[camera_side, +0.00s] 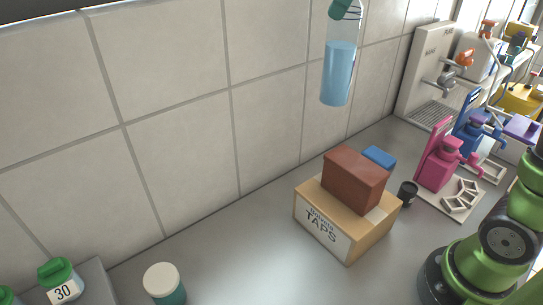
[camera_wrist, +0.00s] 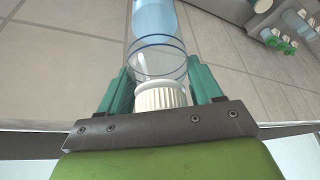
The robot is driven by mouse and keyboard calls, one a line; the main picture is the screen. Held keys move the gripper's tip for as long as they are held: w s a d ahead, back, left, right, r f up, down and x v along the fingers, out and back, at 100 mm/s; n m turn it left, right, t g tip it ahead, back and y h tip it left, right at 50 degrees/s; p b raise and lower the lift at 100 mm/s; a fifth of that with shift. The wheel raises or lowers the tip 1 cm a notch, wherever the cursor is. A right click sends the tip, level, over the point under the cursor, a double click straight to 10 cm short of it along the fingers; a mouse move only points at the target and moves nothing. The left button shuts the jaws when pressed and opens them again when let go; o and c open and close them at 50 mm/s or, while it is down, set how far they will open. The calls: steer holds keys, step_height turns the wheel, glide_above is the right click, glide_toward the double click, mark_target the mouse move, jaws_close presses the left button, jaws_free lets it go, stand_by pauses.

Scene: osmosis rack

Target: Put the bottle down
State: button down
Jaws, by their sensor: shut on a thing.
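The bottle (camera_side: 338,75) is a clear cylinder with blue liquid in its lower part. It hangs in the air in the side view, nearly upright, in front of the tiled wall and well above the counter. My gripper (camera_side: 344,9) shows only as green fingertips at the top edge there. In the wrist view my gripper (camera_wrist: 162,88) has its two green fingers on either side of the bottle's top, by the white ribbed cap (camera_wrist: 161,96). The blue liquid (camera_wrist: 153,18) shows beyond them. The gripper is shut on the bottle.
A cardboard box (camera_side: 328,222) with a brown block (camera_side: 355,179) on it stands on the counter (camera_side: 235,258). A black cup (camera_side: 407,194) and a pink stand (camera_side: 440,160) are to its right. Green- and white-lidded jars (camera_side: 162,281) stand at lower left. The counter between is clear.

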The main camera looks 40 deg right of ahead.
steer(key=s+a+n+g+y, duration=0.1)
steer(key=s+a+n, duration=0.3)
steer(key=s+a, duration=0.6)
steer(key=s+a+f+n+g+y, duration=0.1)
steer(key=s+a+f+n, duration=0.25)
steer(key=s, duration=0.35)
steer(key=s+a+f+n+g, duration=0.15)
steer(key=s+a, duration=0.25)
steer(key=s, duration=0.4)
step_height(320, 180, down, 16)
steer(key=w+a+f, duration=0.5)
steer(key=w+a, duration=0.6)
steer(key=shift+w+a, duration=0.15)
steer(key=shift+a, duration=0.2)
steer(key=shift+f+t, duration=0.1)
steer(key=shift+t, duration=0.15)
steer(key=shift+c, duration=0.9)
jaws_free()
steer(key=shift+f, duration=0.1)
